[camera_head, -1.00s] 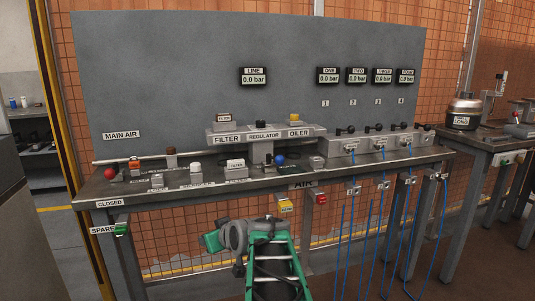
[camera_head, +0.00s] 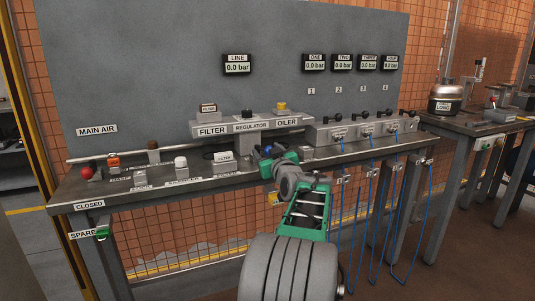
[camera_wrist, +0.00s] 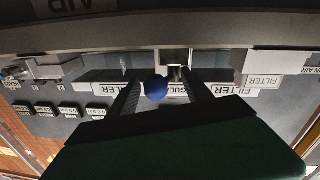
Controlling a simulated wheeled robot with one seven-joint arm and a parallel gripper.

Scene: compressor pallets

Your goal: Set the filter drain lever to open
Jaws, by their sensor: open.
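A blue ball knob (camera_wrist: 156,88) shows in the upside-down wrist view, between the two dark fingers of my gripper (camera_wrist: 166,92). The fingers are open, with gaps beside the knob. In the head view my gripper (camera_head: 264,153) is at the bench in front of the regulator and oiler, and mostly hides the knob. The row with the FILTER label (camera_head: 212,131) stands just behind. I cannot tell the lever's setting.
A red ball knob (camera_head: 88,172) by a CLOSED label is at the bench's left end. Several small dark-handled valves (camera_head: 338,131) with blue hoses stand to the right. The LINE display (camera_head: 237,64) reads 0.0 bar. The grey panel (camera_head: 150,70) rises behind the bench.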

